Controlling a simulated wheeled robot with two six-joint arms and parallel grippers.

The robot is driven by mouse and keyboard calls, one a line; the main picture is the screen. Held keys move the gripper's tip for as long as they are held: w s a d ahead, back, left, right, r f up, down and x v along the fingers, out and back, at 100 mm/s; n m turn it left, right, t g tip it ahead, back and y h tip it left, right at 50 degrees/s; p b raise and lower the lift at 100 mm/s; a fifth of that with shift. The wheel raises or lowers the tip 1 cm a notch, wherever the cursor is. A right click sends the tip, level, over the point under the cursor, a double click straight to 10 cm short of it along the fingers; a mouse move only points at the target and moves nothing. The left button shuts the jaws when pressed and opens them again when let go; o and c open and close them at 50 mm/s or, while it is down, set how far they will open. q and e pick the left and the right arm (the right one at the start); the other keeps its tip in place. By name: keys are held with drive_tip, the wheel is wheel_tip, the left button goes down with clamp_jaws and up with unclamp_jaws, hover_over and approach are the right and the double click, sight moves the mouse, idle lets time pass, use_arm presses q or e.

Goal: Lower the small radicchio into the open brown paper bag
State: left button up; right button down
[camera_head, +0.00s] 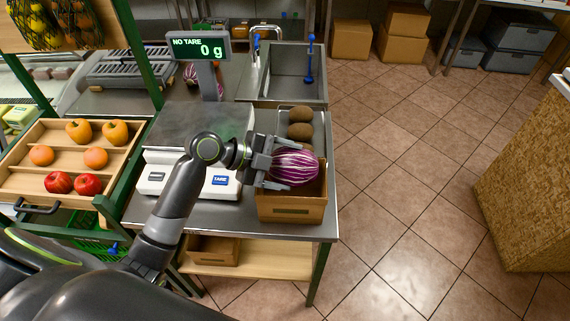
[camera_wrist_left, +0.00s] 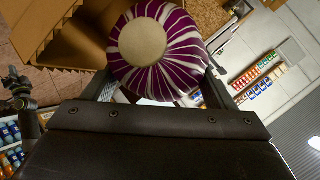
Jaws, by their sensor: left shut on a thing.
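The small radicchio (camera_head: 293,167), purple with white veins, is held between the fingers of my left gripper (camera_head: 284,164). In the left wrist view the radicchio (camera_wrist_left: 160,50) shows its pale base, with a finger on each side. The open brown paper bag (camera_head: 291,209) stands upright on the steel counter's front right corner. In the head view the radicchio covers part of the bag's mouth and appears over it; its exact height is unclear. The bag's zigzag rim (camera_wrist_left: 68,66) shows beside the radicchio in the left wrist view. My right gripper is not in view.
Two brown round fruits (camera_head: 300,122) lie in a tray just behind the bag. A scale (camera_head: 190,180) stands left of the bag, its display (camera_head: 200,49) reading 0 g. A fruit crate (camera_head: 28,191) is farther left. The floor right of the counter is clear.

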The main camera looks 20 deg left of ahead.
use_arm(q)
drive_tip(key=shift+f, duration=0.1)
drive_tip(key=o, duration=1.3)
drive_tip(key=shift+s+a+r, duration=0.2)
drive_tip(key=shift+s+a, duration=0.1)
drive_tip(key=shift+a, duration=0.25)
drive_tip(key=shift+b+v, duration=1.15)
drive_tip(key=shift+v, duration=6.95)
drive_tip(key=shift+d+r, duration=0.1)
drive_tip(key=shift+d, duration=0.05)
